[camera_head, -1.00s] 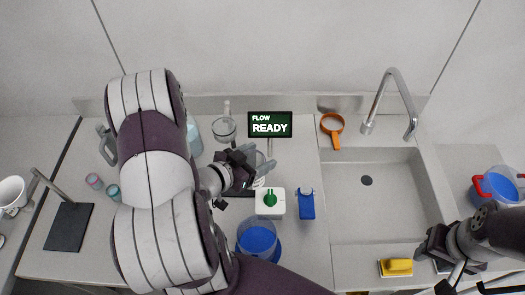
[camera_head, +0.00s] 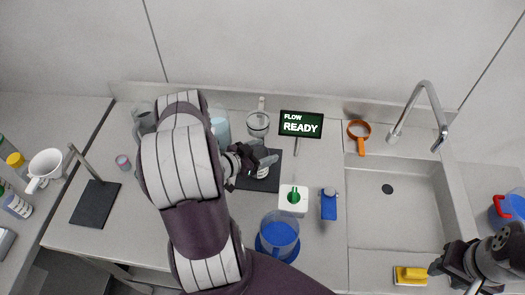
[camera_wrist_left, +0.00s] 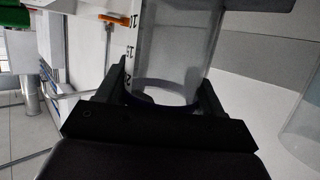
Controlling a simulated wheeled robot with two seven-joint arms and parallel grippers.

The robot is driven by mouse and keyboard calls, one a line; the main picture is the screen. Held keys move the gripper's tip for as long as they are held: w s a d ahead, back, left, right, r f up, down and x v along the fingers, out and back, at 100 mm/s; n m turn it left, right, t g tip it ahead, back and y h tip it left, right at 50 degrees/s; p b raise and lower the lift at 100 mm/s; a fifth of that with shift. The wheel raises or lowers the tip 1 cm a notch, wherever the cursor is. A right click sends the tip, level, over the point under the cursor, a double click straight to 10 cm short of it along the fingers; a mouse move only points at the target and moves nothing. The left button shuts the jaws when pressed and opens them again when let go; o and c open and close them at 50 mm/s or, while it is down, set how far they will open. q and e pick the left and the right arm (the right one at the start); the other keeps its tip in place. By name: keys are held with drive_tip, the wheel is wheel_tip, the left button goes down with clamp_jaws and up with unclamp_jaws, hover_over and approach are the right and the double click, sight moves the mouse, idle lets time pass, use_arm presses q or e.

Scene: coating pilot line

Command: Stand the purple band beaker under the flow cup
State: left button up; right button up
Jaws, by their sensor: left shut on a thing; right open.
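My left gripper (camera_head: 250,160) is shut on a clear graduated beaker (camera_head: 263,171), over or on a dark plate (camera_head: 272,184). In the left wrist view the beaker (camera_wrist_left: 178,45) stands between both fingers, with a purple band (camera_wrist_left: 165,93) around one end. I cannot tell whether it touches the plate. A clear cup with a handle (camera_head: 258,123), possibly the flow cup, is just behind the gripper, left of the FLOW READY display (camera_head: 301,124). My arm hides part of this area. My right gripper (camera_head: 462,279) is open at the lower right.
A white box with a green knob (camera_head: 294,199), a blue bottle (camera_head: 329,204) and a blue-filled container (camera_head: 279,235) stand in front. An orange ring tool (camera_head: 359,133) lies by the sink (camera_head: 390,230). A yellow sponge (camera_head: 411,274) is near the right gripper. A dark stand (camera_head: 95,203) is left.

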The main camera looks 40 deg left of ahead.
use_arm(q)
drive_tip(key=shift+w+d+f, duration=0.15)
drive_tip(key=shift+f, duration=0.1)
drive_tip(key=o, duration=1.4)
drive_tip(key=shift+r, duration=0.1)
drive_tip(key=shift+r, duration=0.3)
drive_tip(key=shift+s+a, duration=0.25)
drive_tip(key=shift+s, duration=0.2)
drive_tip(key=b+v, duration=0.1)
drive_tip(key=v, duration=1)
drive_tip(key=shift+s, duration=0.15)
